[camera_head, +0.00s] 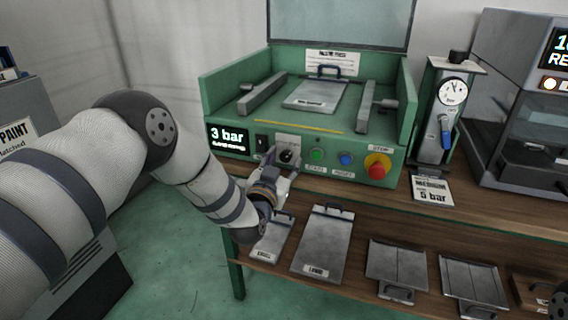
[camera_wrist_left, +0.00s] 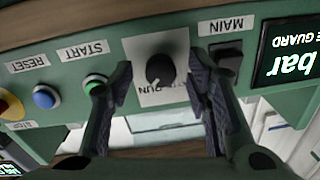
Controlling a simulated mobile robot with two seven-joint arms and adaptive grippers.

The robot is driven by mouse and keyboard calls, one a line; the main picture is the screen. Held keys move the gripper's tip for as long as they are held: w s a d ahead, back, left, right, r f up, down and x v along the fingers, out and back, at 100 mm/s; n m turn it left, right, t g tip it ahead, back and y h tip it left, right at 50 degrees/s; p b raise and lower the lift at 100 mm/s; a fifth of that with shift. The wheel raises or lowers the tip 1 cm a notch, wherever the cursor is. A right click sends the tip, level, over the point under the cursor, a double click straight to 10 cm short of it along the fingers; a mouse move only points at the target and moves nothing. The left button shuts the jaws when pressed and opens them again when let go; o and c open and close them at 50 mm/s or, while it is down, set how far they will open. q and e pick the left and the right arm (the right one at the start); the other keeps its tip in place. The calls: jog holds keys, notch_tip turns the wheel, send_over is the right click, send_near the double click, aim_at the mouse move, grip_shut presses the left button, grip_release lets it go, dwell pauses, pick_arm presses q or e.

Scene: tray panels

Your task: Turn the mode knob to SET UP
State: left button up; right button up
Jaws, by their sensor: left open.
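The mode knob (camera_head: 286,156) is a small round black knob on a pale plate on the green press's front panel. In the left wrist view, which shows the panel upside down, the knob (camera_wrist_left: 160,70) has a light mark near the word RUN. The rest of the plate's lettering is hidden or too small to read. My left gripper (camera_head: 281,165) is open in front of the panel. In the wrist view its two fingers (camera_wrist_left: 160,80) stand either side of the knob, with gaps to it. My right gripper is not in view.
A black MAIN switch (camera_head: 261,142) and a 3 bar display (camera_head: 229,138) sit left of the knob. A green START button (camera_head: 316,154), blue RESET button (camera_head: 346,159) and red stop button (camera_head: 377,166) sit right. Metal plates (camera_head: 322,242) lie on the shelf below.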

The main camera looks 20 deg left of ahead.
pick_arm(q)
jog(key=shift+w+r, duration=0.1)
jog(key=shift+c, duration=0.4)
grip_shut()
